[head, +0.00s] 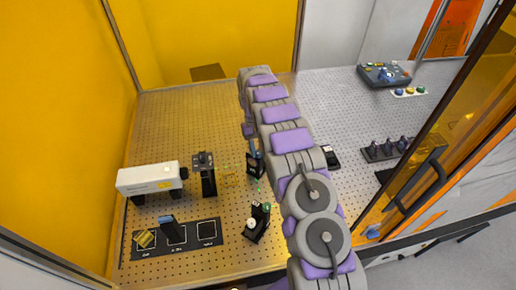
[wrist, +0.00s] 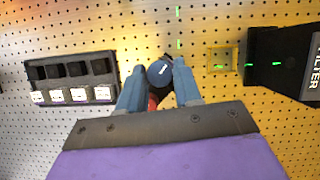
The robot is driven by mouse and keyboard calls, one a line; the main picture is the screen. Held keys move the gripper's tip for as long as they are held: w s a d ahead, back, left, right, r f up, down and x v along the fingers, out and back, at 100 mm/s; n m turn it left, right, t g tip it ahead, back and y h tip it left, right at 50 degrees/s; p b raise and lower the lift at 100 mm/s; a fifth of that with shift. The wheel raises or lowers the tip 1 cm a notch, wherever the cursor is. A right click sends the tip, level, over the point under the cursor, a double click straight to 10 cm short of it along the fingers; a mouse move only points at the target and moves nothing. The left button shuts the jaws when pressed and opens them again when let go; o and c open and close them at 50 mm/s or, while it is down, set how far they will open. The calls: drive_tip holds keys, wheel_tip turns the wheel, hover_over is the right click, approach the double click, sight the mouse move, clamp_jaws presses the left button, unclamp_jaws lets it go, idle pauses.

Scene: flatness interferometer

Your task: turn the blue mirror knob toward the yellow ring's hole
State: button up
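The blue mirror knob (wrist: 160,73) shows in the wrist view as a round dark-blue cap with a pale mark. My gripper (wrist: 160,80) has its blue fingers on both sides of the knob, apparently touching it. Something red shows below the knob between the fingers. The yellow ring (wrist: 222,58) is a square frame with a hole, right of the knob and apart from it. A green beam dash shows at its lower part. In the head view my gripper (head: 253,147) reaches down at a black mount (head: 256,166), and the yellow ring (head: 230,176) stands left of it. The knob is not clear there.
A black FILTER block (wrist: 285,62) stands right of the ring. A black slotted holder (wrist: 72,72) lies left of my gripper. A white laser box (head: 150,178), a black post (head: 206,175) and another mount (head: 258,222) stand on the perforated table. The back of the table is largely clear.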

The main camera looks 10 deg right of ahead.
drive_tip(key=o, duration=0.3)
drive_tip(key=shift+o, duration=0.2)
drive_tip(key=shift+r, duration=0.1)
drive_tip(key=p+v, duration=0.6)
drive_tip(key=v, duration=0.1)
drive_tip(key=shift+w+a+r, duration=0.1)
drive_tip(key=shift+w, duration=0.05)
idle(0.8)
